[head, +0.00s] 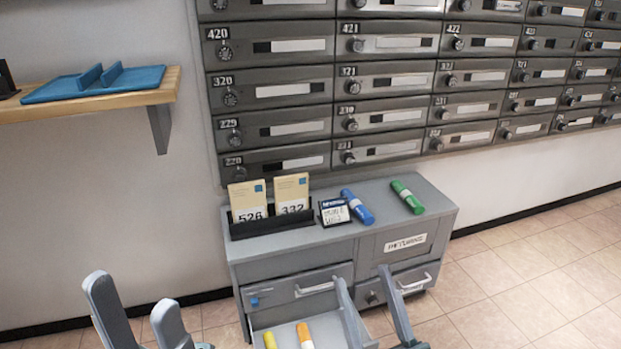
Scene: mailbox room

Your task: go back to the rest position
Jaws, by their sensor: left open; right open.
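My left gripper (129,294) is at the bottom left, in front of the wall, with its two fingers apart and nothing between them. My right gripper (362,276) is at the bottom middle, in front of the grey cabinet (410,205). Its fingers are spread and no object shows between them. Its left finger overlaps the right part of an open drawer (325,328) in the picture; I cannot tell whether they touch. The lower parts of both grippers are cut off by the frame's bottom edge.
The drawer holds a yellow marker (270,340) and an orange one (304,336). Mailboxes (270,90) hang above; a shelf (100,102) juts out left.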

